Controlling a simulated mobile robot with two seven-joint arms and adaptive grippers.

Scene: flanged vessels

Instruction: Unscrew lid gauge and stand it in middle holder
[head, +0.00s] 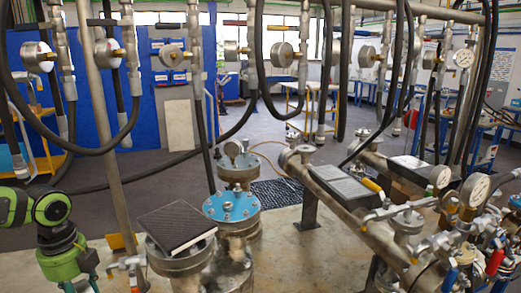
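A small round gauge (232,149) stands upright on the lid of a grey flanged vessel (238,172), left of centre. In front of it is a vessel with a blue bolted lid (231,204). I cannot make out a clear row of holders, so I cannot tell which thing is the middle holder. Green and black links of my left arm show at the lower left, well left of the vessels. The fingers of my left gripper are not visible. My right gripper is not in view.
A dark textured slab (175,226) lies on the nearest flanged vessel. A grey flat box (341,184) rests on the pipework at right, near several gauges and valves (475,190). Hanging hoses and gauges (172,55) cross the upper view.

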